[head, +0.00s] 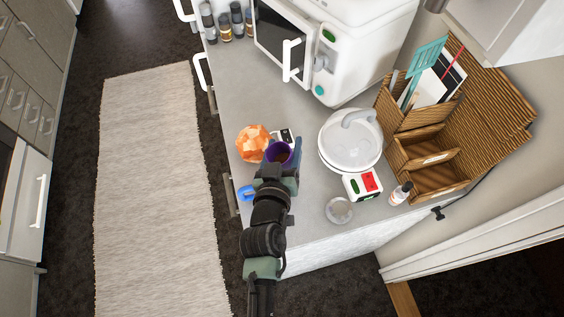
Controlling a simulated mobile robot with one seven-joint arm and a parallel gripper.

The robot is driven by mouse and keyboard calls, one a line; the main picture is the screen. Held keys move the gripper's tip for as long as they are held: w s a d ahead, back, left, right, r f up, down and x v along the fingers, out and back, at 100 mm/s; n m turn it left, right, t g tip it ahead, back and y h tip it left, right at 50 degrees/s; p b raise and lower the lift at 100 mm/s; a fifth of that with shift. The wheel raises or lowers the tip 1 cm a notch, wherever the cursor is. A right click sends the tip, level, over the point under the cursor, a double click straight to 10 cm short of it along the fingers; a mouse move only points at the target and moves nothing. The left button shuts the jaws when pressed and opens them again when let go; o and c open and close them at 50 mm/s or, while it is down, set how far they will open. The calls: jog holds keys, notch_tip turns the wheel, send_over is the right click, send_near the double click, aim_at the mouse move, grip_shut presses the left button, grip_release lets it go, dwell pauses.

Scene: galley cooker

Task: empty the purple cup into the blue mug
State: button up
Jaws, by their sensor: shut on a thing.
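The purple cup (279,152) is at the end of my arm, above the counter, with its dark opening facing up toward the camera. My gripper (277,168) is shut on it; the fingers are mostly hidden by the wrist and the cup. A bright blue part (246,193), probably of the blue mug, shows just left of my wrist near the counter's front edge. The rest of it is hidden behind my arm. I cannot see into the blue mug or tell what the cup holds.
An orange faceted object (252,143) is close left of the cup. A white lidded pot (349,147), a red-and-white box (363,184), a clear round dish (339,210) and a small bottle (400,194) stand to the right. A wicker organizer (490,115) and a microwave (345,50) stand behind.

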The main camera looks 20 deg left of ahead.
jog(key=shift+w+d+r+n+b, duration=0.15)
jog(key=shift+n+b, duration=0.15)
jog(key=shift+b, duration=0.35)
jog(key=shift+n+t+b, duration=0.5)
jog(key=shift+t+b, duration=0.1)
jog(key=shift+b, duration=1.15)
jog(key=shift+d+r+n+t+h+b, duration=0.1)
jog(key=shift+r+n+t+h+b, duration=0.2)
jog(key=shift+b, duration=0.4)
jog(key=shift+f+b, duration=0.2)
jog(key=shift+b, duration=0.4)
jog(key=shift+n+t+b, duration=0.4)
jog(key=shift+n+b, duration=0.2)
jog(key=shift+b, duration=0.45)
jog(key=shift+w+r+n+b, duration=0.1)
jog(key=shift+r+n+b, duration=0.25)
jog(key=shift+b, duration=0.35)
jog(key=shift+f+n+t+b, duration=0.25)
jog(key=shift+n+t+b, duration=0.35)
jog(key=shift+b, duration=0.8)
jog(key=shift+r+n+b, duration=0.2)
jog(key=shift+n+b, duration=0.35)
jog(key=shift+b, duration=0.25)
jog(key=shift+f+n+t+b, duration=0.2)
jog(key=shift+n+t+b, duration=0.15)
jog(key=shift+b, duration=0.45)
